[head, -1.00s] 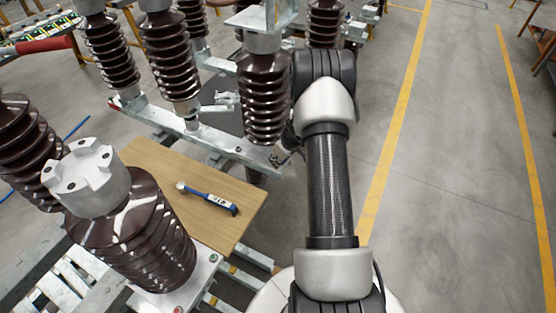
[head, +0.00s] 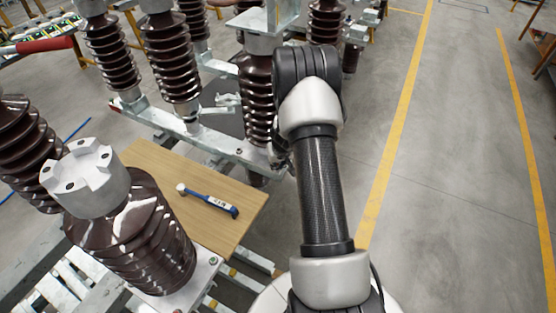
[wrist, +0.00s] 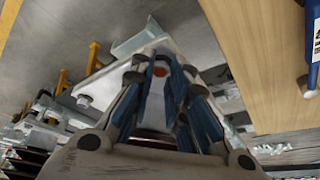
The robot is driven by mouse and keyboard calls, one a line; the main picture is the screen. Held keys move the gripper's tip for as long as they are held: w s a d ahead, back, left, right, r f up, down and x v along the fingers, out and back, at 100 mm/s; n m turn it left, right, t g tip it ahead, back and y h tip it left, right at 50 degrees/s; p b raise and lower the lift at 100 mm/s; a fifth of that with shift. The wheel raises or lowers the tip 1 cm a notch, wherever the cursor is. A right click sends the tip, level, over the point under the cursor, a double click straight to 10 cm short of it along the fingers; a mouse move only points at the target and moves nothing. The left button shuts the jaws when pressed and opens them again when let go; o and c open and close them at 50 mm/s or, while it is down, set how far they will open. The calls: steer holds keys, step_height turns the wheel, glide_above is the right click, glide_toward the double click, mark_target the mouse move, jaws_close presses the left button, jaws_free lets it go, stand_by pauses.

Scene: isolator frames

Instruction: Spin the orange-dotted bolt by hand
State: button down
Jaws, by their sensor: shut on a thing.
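The orange-dotted bolt (wrist: 159,71) shows in the wrist view as a small orange spot between the fingertips. My gripper (wrist: 160,66) is closed around it, with blue pads on the inner sides of its fingers. The bolt's sides are mostly hidden by the fingers. In the head view my gripper (head: 279,156) is a small, dark shape at the right end of the grey metal beam (head: 225,146), partly hidden by my arm. The bolt cannot be made out there.
A wooden board (head: 160,160) holds a blue torque wrench (head: 210,201). Brown ribbed insulators (head: 172,65) rise from the beam. A large insulator with a grey cap (head: 90,180) stands at the front left. Open floor (head: 450,150) lies to the right.

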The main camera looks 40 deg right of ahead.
steer(key=p, duration=0.2)
steer(key=m+p, duration=0.1)
steer(key=shift+a+r+m+p, duration=0.15)
steer(key=shift+r+m+p, duration=0.15)
steer(key=shift+p, duration=0.1)
steer(key=m+p, duration=0.1)
steer(key=p, duration=0.2)
steer(key=h+p, duration=0.1)
steer(key=p, duration=0.3)
steer(key=shift+w+r+m+g+p, duration=0.1)
steer(key=shift+r+m+g+p, duration=0.1)
steer(key=shift+m+g+p, duration=0.15)
steer(key=m+p, duration=0.1)
steer(key=p, duration=0.2)
steer(key=m+p, duration=0.1)
steer(key=p, duration=0.2)
steer(key=shift+w+f+h, duration=0.15)
steer(key=shift+h, duration=0.15)
steer(key=shift+f+m+g, duration=0.2)
steer(key=shift+m+g, duration=0.15)
steer(key=shift+m, duration=0.1)
steer(key=shift+w+a+f+m+g+h+b, duration=0.15)
steer(key=shift+m+g+h+b, duration=0.25)
steer(key=shift+m, duration=0.5)
steer(key=m+b, duration=0.1)
steer(key=m, duration=0.1)
steer(key=m+g+b, duration=0.1)
steer(key=m+b, duration=0.1)
steer(key=shift+w+m+g+b, duration=0.15)
steer(key=shift+m+g+b, duration=0.15)
